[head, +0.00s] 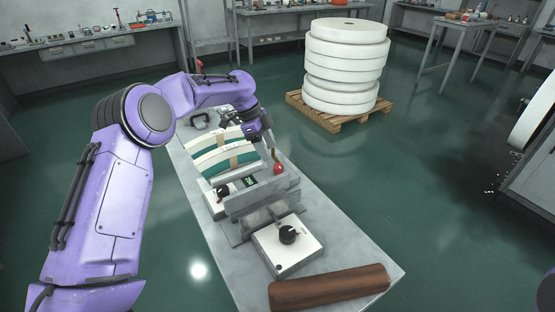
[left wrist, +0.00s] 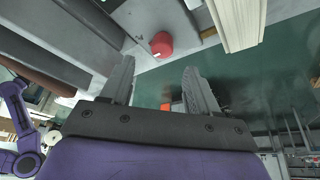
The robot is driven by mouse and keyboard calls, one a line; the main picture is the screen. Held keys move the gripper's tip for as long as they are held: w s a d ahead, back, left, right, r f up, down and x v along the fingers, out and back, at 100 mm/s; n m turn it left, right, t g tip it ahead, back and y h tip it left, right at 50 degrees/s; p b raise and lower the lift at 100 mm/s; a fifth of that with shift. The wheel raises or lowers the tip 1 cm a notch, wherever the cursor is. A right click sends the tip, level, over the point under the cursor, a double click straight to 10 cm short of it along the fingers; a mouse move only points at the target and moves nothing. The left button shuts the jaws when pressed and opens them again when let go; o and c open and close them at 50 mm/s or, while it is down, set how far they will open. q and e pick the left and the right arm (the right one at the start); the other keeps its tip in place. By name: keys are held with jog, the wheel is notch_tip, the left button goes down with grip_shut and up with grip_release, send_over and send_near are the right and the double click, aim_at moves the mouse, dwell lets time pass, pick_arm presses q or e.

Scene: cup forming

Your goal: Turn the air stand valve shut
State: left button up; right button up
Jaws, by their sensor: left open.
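A round red knob (head: 279,168) sits on the grey metal fixture (head: 262,195) in the middle of the bench; a red knob also shows ahead of the fingers in the left wrist view (left wrist: 162,44). A small upright red part (head: 200,67) stands behind my left arm in the head view. No label shows which red part is the air stand valve. My left gripper (head: 270,138) is above and behind the fixture, pointing down. In the left wrist view its fingers (left wrist: 158,68) are apart and empty, and the knob appears beyond them, not touched. My right gripper is not shown.
The bench (head: 220,258) carries a white-and-green curved stack (head: 225,155), a white box with a black dial (head: 288,234) and a brown roller (head: 328,287). A pallet (head: 340,122) with stacked white discs (head: 345,65) stands behind right.

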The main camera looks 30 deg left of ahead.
aim_at(278, 166)
pick_arm(q)
jog(key=x, duration=0.6)
jog(key=shift+w+d+f+p, duration=0.15)
jog(key=shift+w+f+p, duration=0.15)
jog(key=shift+w+f, duration=0.1)
jog(key=shift+s, duration=0.25)
jog(key=shift+w+d, duration=0.1)
jog(key=c, duration=1)
